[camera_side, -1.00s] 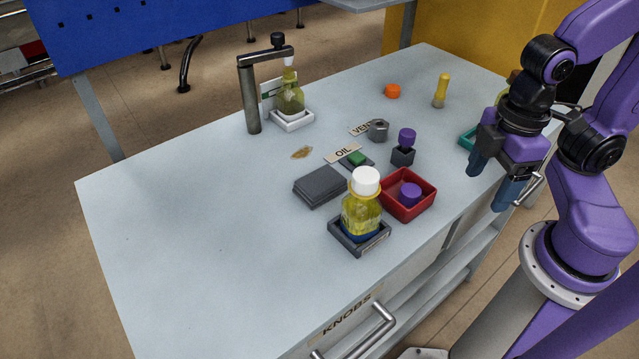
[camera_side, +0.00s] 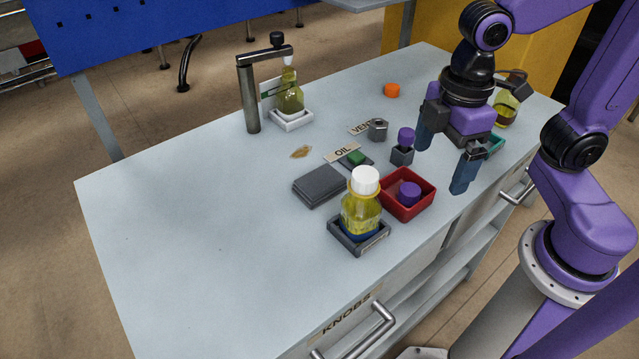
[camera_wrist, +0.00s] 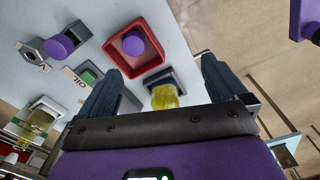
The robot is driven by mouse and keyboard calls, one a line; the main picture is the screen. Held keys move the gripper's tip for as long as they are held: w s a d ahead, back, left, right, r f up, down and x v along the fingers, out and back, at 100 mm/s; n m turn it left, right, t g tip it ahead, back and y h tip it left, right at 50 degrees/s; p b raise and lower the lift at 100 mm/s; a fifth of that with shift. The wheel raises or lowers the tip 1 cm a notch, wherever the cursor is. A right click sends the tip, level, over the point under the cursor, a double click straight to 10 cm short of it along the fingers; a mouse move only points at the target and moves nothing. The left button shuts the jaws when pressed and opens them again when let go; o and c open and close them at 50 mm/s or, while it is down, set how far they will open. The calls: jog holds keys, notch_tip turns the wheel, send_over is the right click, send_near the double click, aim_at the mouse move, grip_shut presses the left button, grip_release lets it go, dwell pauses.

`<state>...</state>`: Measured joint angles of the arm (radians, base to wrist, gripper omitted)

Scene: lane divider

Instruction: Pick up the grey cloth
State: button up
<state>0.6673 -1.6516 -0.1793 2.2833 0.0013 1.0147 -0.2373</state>
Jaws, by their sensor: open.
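The grey cloth (camera_side: 319,186) lies folded flat on the light grey bench, left of the red tray in the side view. In the wrist view I cannot make it out clearly; my left finger covers part of that area. My gripper (camera_side: 443,165) is open and empty, above the bench's right part. It is to the right of the cloth and well apart from it. In the wrist view the two blue fingers of my gripper (camera_wrist: 158,85) stand wide apart with nothing between their tips.
A yellow bottle with a white cap (camera_side: 362,212) stands in a dark holder close to the cloth. The red tray (camera_side: 424,205) holds a purple knob. An OIL label (camera_side: 342,152), a purple-topped block (camera_side: 403,147) and a tap-like post (camera_side: 250,95) stand nearby. The bench's left is clear.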

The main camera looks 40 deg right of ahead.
jog(key=w+a+r+n, duration=0.25)
jog(key=w+a, duration=0.25)
jog(key=w, duration=0.3)
jog(key=w+a+r+n, duration=0.1)
jog(key=w+a+r, duration=0.3)
jog(key=w, duration=0.5)
send_over(319, 180)
jog(key=shift+n, duration=0.25)
notch_tip(319, 180, down, 13)
jog(key=shift+w+r, duration=0.1)
jog(key=shift+w, duration=0.05)
jog(key=shift+s+f, duration=0.2)
jog(key=shift+f, duration=2.4)
jog(key=shift+c, duration=0.3)
jog(key=c, duration=1.1)
jog(key=shift+r, duration=5.05)
